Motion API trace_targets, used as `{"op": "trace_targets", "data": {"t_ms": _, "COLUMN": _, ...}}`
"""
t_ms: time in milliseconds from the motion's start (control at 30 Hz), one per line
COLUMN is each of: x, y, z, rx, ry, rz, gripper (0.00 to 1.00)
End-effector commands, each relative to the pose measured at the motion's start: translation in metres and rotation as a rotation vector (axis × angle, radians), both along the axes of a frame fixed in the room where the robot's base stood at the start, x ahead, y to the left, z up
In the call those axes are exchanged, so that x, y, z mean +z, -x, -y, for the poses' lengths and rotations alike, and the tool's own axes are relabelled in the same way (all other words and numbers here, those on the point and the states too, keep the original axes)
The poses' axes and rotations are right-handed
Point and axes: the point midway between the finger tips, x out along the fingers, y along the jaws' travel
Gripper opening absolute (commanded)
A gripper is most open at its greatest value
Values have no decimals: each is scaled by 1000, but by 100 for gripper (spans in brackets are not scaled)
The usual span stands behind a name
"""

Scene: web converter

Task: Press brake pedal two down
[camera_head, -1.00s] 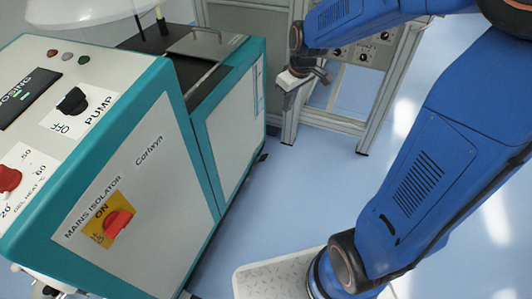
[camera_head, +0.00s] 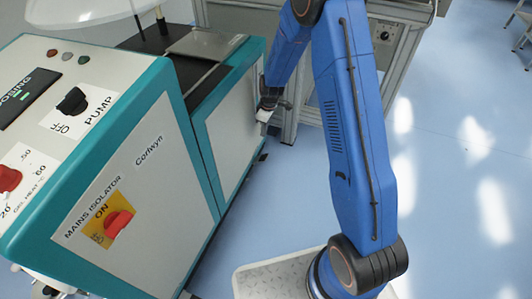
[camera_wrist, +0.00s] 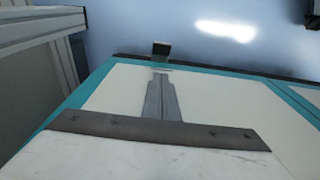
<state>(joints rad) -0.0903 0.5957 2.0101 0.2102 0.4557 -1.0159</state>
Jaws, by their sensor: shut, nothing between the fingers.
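No brake pedal can be made out for certain. A small dark block (camera_wrist: 161,48) sticks out past the machine's edge in the wrist view, just beyond my fingertips; I cannot tell whether it is a pedal. A small dark piece (camera_head: 262,157) also shows low at the machine's far end in the head view. My gripper (camera_head: 264,117) points downward beside the machine's far side panel. In the wrist view my gripper (camera_wrist: 160,76) is shut and empty, its thin grey fingers in front of the cream panel. Contact with anything cannot be seen.
The teal and cream machine (camera_head: 150,150) fills the left, with a red mains isolator switch (camera_head: 118,223) and a black pump knob (camera_head: 72,101). A grey metal frame with a control panel (camera_head: 386,35) stands behind.

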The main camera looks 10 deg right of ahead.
Motion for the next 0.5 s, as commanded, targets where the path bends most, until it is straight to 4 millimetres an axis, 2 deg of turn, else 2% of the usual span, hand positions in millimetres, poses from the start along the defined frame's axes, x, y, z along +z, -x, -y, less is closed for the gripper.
{"op": "trace_targets", "data": {"t_ms": 33, "x": -8, "y": -1, "z": -1, "rx": 7, "ry": 1, "rz": -4, "gripper": 0}}
{"op": "trace_targets", "data": {"t_ms": 167, "x": -18, "y": -4, "z": -2, "rx": 21, "ry": 3, "rz": -6, "gripper": 0}}
{"op": "trace_targets", "data": {"t_ms": 500, "x": -19, "y": -4, "z": -2, "rx": 23, "ry": 3, "rz": -6, "gripper": 0}}
